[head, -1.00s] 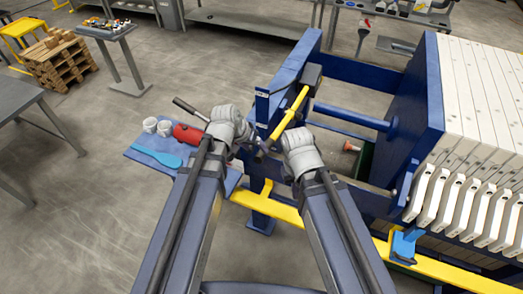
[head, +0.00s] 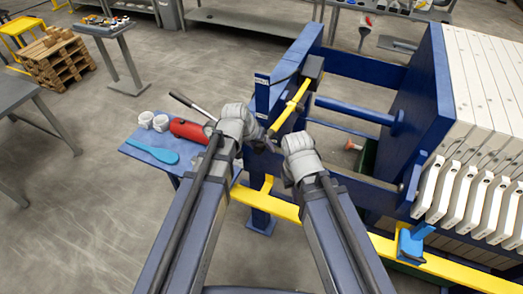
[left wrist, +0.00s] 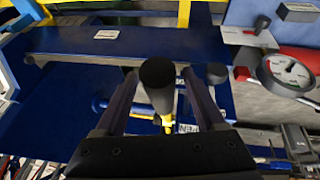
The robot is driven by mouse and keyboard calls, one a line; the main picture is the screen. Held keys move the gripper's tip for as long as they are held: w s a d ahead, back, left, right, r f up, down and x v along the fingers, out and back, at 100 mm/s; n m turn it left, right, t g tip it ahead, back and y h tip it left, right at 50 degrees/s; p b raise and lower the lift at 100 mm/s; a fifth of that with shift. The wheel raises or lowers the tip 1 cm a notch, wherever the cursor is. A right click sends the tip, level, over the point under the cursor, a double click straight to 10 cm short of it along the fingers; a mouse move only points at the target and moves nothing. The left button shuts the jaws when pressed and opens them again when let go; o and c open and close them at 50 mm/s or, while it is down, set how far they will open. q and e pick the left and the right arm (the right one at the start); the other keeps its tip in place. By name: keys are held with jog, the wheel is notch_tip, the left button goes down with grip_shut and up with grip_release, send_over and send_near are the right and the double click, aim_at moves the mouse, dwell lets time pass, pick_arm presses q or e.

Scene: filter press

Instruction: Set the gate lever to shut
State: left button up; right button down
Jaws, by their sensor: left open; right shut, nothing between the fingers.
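The gate lever (head: 293,110) is a yellow bar on the blue press frame, running from a dark block down toward my left gripper. In the left wrist view the lever's dark round grip (left wrist: 158,76) points at the camera between the two fingers. My left gripper (head: 264,136) is open around this grip; contact is not clear. A partly hidden label ending in "EN" (left wrist: 188,128) shows beside the lever. My right gripper (head: 287,176) is at the frame's near side, apart from the lever, mostly hidden by its own wrist; it appears empty.
A small blue table (head: 140,152) left of the press holds white cups, a blue scoop (head: 153,156) and a red cylinder (head: 188,129). A gauge (left wrist: 288,72) shows in the left wrist view. A yellow rail (head: 440,265) crosses the near side; white plates (head: 488,80) stand right.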

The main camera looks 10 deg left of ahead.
pick_arm(q)
jog(key=shift+c, duration=0.4)
grip_shut()
dwell(1.0)
